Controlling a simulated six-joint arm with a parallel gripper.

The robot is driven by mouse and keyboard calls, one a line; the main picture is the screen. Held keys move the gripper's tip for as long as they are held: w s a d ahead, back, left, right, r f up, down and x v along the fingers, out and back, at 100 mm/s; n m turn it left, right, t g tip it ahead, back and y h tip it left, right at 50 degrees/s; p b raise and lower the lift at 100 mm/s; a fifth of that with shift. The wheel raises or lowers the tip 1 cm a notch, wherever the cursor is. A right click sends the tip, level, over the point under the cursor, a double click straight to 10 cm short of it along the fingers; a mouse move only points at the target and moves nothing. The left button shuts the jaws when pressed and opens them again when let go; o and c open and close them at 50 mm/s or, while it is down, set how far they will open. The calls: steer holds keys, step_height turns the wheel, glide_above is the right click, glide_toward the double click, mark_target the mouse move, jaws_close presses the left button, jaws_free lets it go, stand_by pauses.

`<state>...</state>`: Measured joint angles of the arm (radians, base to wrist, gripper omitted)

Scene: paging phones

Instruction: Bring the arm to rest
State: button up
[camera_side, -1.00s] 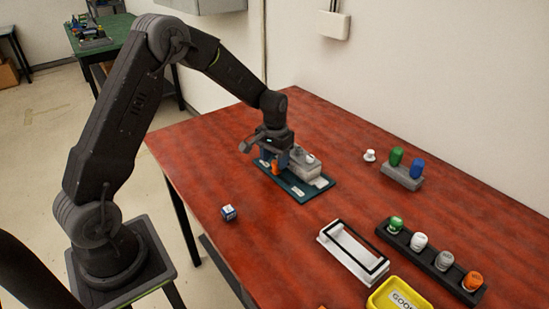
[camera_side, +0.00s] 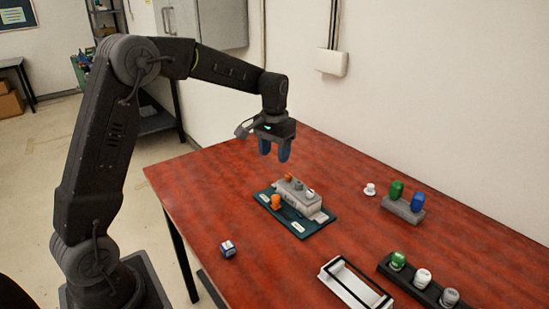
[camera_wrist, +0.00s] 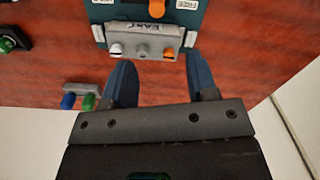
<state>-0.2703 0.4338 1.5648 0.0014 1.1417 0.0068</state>
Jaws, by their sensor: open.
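My gripper (camera_side: 274,154) hangs in the air above the table (camera_side: 330,190), pointing down, with its two blue fingers apart and nothing between them. Below it, apart from the fingers, lies a teal board (camera_side: 308,229) with a grey block (camera_side: 300,198) on it. The block holds an orange, a grey and a white peg in a row. Another orange peg (camera_side: 276,202) stands on the board in front of the block. In the wrist view, the gripper (camera_wrist: 161,64) shows open, with the block (camera_wrist: 140,36), marked EAST, beyond the fingers.
A blue-and-white cube (camera_side: 228,249) sits near the front table edge. A white frame (camera_side: 345,285) and a dark rack (camera_side: 435,285) with several pegs are at lower right. A grey stand (camera_side: 402,210) holds a green and a blue peg. A small white peg (camera_side: 369,189) stands near the wall.

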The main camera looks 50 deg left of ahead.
steer(key=shift+r, duration=0.1)
steer(key=s+d+r+m+t, duration=0.1)
steer(key=s+d+r, duration=0.2)
steer(key=s, duration=0.3)
steer(key=s+d+r+t, duration=0.2)
steer(key=s+d+r, duration=0.15)
steer(key=s, duration=0.25)
steer(key=s+d+r+m+t, duration=0.1)
steer(key=s+d+r, duration=0.2)
steer(key=s+d, duration=0.15)
steer(key=s+d+f+m+t, duration=0.1)
steer(key=s+f, duration=0.1)
steer(key=s, duration=0.7)
steer(key=shift+d+f+t, duration=0.2)
steer(key=shift+d+t, duration=0.1)
